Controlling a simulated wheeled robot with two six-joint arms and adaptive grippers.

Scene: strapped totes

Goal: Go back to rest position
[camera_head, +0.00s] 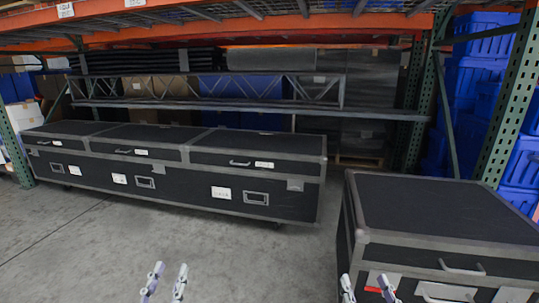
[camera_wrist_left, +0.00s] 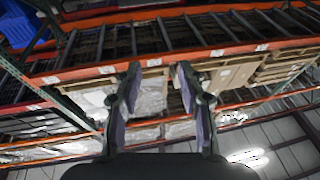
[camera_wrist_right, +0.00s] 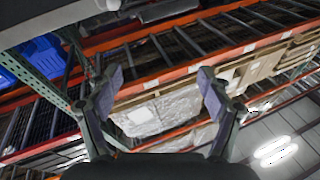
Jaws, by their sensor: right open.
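My left gripper (camera_head: 167,266) shows at the bottom of the head view, left of centre, above the bare floor, its fingers apart. In the left wrist view my left gripper (camera_wrist_left: 158,72) has nothing between its fingers but distant racking. My right gripper (camera_head: 365,278) shows at the bottom of the head view, in front of the near black case. In the right wrist view my right gripper (camera_wrist_right: 160,75) has its fingers wide apart and empty. Both grippers point upward, away from the floor.
A black case (camera_head: 440,205) stands close at the right, near my right gripper. A long row of black cases (camera_head: 240,185) stands under the orange and green rack (camera_head: 415,90). Blue bins (camera_head: 480,85) are stacked at the right. The grey floor (camera_head: 120,235) at the left is clear.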

